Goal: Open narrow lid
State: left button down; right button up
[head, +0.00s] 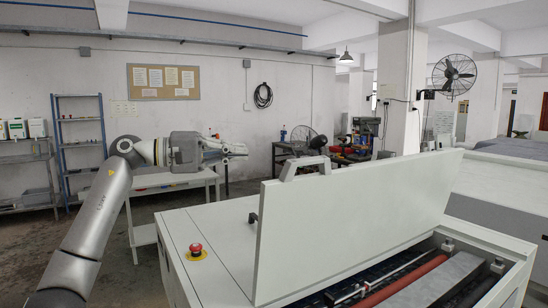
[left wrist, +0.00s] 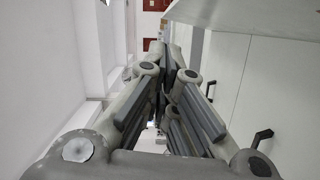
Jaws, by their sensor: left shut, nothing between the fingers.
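The narrow lid (head: 350,225) of the white plate processor stands raised and tilted up, with its inner rollers showing in front of it in the head view. A pale handle (head: 305,163) sits at the lid's upper left, on its far side. My left gripper (head: 243,150) is to the left of the handle, apart from it and a little higher in the picture. Its fingers are closed together with nothing between them; they also show in the left wrist view (left wrist: 172,55). My right gripper is not in view.
A red emergency button (head: 196,249) on a yellow base sits on the processor's top (head: 225,225), left of the lid. The opening shows a red roller (head: 405,283) and metal bars. A white table (head: 170,182) stands behind my left arm. Air around the left gripper is free.

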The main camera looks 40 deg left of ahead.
pick_arm(q)
jog(key=w+d+p, duration=0.6)
jog(key=d+p, duration=0.1)
jog(key=d, duration=0.3)
jog(key=shift+f, duration=0.45)
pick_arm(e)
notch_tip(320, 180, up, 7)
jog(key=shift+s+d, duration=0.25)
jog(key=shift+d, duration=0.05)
pick_arm(q)
jog(key=shift+w, duration=0.15)
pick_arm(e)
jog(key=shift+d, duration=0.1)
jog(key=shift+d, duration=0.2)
